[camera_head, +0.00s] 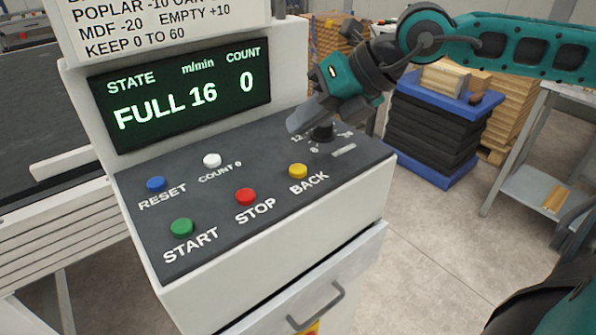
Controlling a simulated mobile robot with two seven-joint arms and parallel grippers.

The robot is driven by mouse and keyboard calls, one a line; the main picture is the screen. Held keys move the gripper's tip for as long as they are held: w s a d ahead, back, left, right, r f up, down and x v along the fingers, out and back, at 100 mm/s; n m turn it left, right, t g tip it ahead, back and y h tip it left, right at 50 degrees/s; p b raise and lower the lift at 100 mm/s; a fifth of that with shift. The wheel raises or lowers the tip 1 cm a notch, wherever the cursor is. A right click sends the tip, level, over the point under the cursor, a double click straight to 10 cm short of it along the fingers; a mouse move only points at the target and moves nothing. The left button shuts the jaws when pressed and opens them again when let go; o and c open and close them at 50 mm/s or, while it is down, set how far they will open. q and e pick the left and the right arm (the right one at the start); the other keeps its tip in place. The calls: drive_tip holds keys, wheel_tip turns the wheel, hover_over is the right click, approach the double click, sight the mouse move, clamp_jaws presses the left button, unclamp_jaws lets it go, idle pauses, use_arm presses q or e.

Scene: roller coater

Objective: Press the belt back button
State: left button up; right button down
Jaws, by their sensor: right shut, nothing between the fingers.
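The yellow BACK button (298,171) sits at the right of the sloped dark control panel (215,222), above its white label. My right gripper (298,128) comes in from the upper right and is shut. Its tip is over the panel's back right part, above and behind the BACK button and apart from it in the picture. It is beside a black knob (322,133) with numbers around it, partly hidden by the gripper. I cannot tell whether the two touch. My left gripper is not in view.
Other buttons are red STOP (246,196), green START (181,227), blue RESET (157,184) and white COUNT 0 (212,160). The display (180,95) reads FULL, 16 m/min, count 0. A blue pallet (432,172) with dark stacked boards stands behind. A grey table (545,185) is at right.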

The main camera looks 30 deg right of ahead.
sight(304, 169)
wheel_tip(304, 169, down, 5)
drive_tip(key=b, duration=0.3)
drive_tip(key=shift+r+b, duration=0.1)
drive_tip(key=shift+b, duration=0.2)
idle(1.1)
idle(0.5)
drive_tip(key=shift+f+b, duration=0.4)
drive_tip(key=shift+b, duration=0.3)
